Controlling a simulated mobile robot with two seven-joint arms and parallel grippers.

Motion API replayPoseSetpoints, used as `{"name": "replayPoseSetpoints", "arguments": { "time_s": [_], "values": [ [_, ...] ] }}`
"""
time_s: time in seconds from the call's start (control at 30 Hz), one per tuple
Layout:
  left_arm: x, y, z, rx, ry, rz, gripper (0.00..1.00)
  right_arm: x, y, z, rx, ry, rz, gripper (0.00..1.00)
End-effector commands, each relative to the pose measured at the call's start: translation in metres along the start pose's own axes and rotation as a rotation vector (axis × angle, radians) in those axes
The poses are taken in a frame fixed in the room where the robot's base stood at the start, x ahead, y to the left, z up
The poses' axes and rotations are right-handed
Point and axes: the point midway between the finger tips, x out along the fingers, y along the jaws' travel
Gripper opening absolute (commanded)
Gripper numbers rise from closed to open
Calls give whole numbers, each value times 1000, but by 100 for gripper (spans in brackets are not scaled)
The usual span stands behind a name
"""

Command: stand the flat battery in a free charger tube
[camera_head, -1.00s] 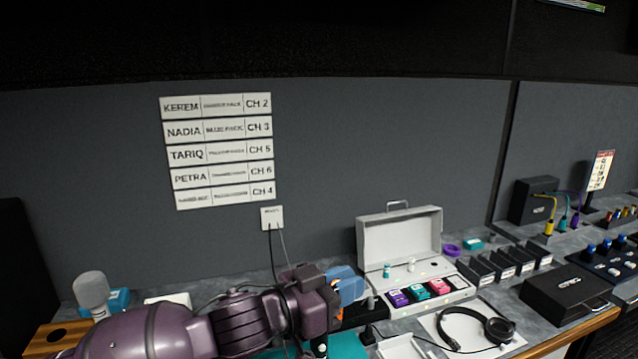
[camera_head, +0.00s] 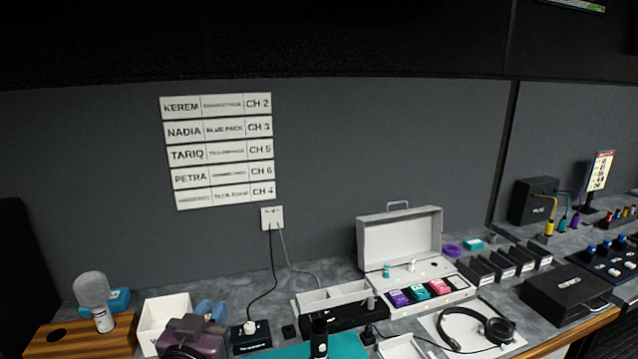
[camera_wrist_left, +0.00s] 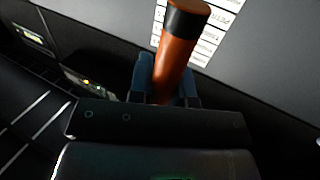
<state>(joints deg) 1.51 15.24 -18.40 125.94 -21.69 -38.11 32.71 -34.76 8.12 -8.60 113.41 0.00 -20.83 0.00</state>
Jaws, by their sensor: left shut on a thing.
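My left gripper (camera_head: 208,310) shows its blue fingers behind my purple wrist, just right of a white open box at the front left. In the left wrist view the blue fingers (camera_wrist_left: 164,80) are shut on an orange battery with a black end (camera_wrist_left: 176,60), which sticks up from between them. The battery is hidden in the head view. A long black block (camera_head: 343,317) with a small grey post on its right end stands right of centre; it may be the charger, but its tubes cannot be made out. My right gripper is not in view.
The white box (camera_head: 150,335) stands beside a wooden block (camera_head: 80,339) with a microphone. An open grey case (camera_head: 400,240) stands behind.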

Motion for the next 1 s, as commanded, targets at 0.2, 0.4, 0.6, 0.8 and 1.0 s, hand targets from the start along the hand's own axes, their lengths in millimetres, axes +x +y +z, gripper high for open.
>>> {"name": "replayPoseSetpoints", "arguments": {
  "time_s": [0.2,0.4,0.6,0.8,1.0],
  "values": [
    [-25,-22,47,-3,-6,-78,0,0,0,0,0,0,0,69],
    [-39,-25,69,-1,-2,-95,0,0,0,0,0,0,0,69],
    [-42,-26,73,0,2,-96,0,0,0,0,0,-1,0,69],
    [-37,-24,67,0,4,-89,0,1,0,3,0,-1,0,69],
    [-16,-16,44,1,6,-71,0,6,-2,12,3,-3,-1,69]
  ]
}}
